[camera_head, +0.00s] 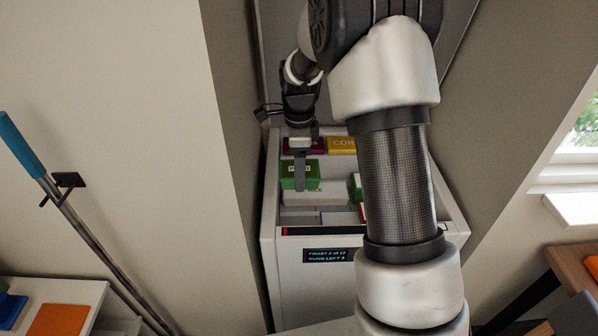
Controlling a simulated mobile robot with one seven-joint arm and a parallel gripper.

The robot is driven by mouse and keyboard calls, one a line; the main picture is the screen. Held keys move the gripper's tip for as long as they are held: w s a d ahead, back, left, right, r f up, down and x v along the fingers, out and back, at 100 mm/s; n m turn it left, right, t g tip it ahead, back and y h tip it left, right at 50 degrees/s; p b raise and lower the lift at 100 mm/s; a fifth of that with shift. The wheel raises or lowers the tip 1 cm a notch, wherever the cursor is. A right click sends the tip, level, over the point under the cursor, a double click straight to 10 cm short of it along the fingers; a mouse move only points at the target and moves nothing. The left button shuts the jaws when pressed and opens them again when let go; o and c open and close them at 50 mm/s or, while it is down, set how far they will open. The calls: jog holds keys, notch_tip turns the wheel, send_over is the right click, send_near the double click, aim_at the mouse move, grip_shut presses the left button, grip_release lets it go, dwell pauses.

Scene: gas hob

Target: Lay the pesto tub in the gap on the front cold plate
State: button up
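The green pesto tub (287,181), its pale label partly covered, is in the upper left part of an open white chest (271,200). My gripper (300,178) points down over it. One grey finger lies across the tub's near face, the other finger is hidden behind it, and the gripper looks shut on the tub. Grey surfaces (299,217) lie at the chest's front, apparently the front cold plate. My arm hides the right side, and the gap is not clear.
A purple tub (318,145) and a yellow tub (342,145) stand at the back of the chest. Another green item (355,186) shows beside my arm. The chest's front has a small display (327,255). Walls stand close on both sides.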

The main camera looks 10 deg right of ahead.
jog(key=shift+f+b, duration=6.15)
jog(key=shift+f, duration=4.25)
jog(key=shift+f, duration=0.5)
jog(key=o, duration=1.3)
jog(key=shift+c, duration=0.2)
jog(key=shift+r+p, duration=2.3)
jog(key=shift+r, duration=6.4)
